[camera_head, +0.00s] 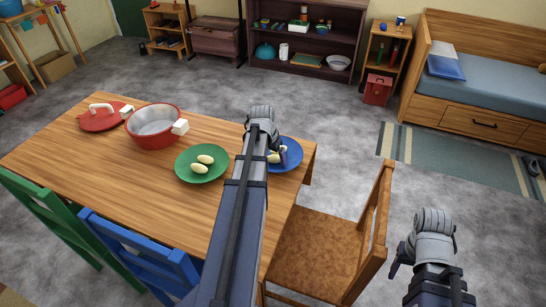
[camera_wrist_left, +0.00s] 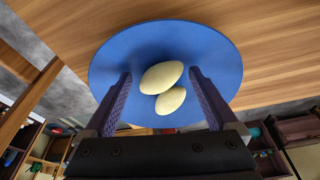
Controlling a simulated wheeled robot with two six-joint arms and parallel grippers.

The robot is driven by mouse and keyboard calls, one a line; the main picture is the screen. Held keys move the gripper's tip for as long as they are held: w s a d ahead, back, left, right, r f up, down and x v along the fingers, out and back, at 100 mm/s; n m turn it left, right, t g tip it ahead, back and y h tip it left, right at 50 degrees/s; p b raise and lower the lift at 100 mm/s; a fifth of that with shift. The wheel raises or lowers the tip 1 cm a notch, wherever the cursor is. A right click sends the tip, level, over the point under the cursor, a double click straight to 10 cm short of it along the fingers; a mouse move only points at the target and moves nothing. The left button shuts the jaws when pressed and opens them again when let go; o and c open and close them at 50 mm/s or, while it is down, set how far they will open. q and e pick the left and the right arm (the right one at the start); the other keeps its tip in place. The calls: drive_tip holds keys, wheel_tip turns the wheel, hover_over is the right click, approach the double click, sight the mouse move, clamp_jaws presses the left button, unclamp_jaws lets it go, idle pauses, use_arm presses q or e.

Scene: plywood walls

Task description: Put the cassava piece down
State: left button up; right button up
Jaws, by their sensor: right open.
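A blue plate (camera_head: 291,154) lies at the right end of the wooden table, partly covered by my left arm. Two pale cassava pieces (camera_head: 274,157) lie on it; in the left wrist view they rest side by side on the blue plate (camera_wrist_left: 115,55), the larger piece (camera_wrist_left: 161,76) touching or overlapping the smaller piece (camera_wrist_left: 171,101). My left gripper (camera_wrist_left: 160,74) is open over the plate, its fingers apart on either side of the pieces, with gaps visible. My right gripper (camera_head: 402,262) is open and away from the table, right of the wooden chair, its fingers mostly hidden.
A green plate (camera_head: 202,174) with two more pale pieces lies left of the blue plate. A red pot (camera_head: 153,130) and its red lid (camera_head: 104,120) stand further left on the table (camera_head: 110,175). Green, blue and wooden chairs (camera_head: 318,245) line the near and right sides.

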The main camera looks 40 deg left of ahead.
use_arm(q)
drive_tip(key=shift+r, duration=0.1)
use_arm(e)
drive_tip(key=shift+r, duration=0.1)
use_arm(q)
drive_tip(key=p+v, duration=1.2)
use_arm(e)
wheel_tip(320, 180, up, 12)
use_arm(q)
drive_tip(key=shift+s, duration=0.1)
use_arm(e)
drive_tip(key=shift+s+f, duration=0.1)
drive_tip(key=shift+f, duration=0.1)
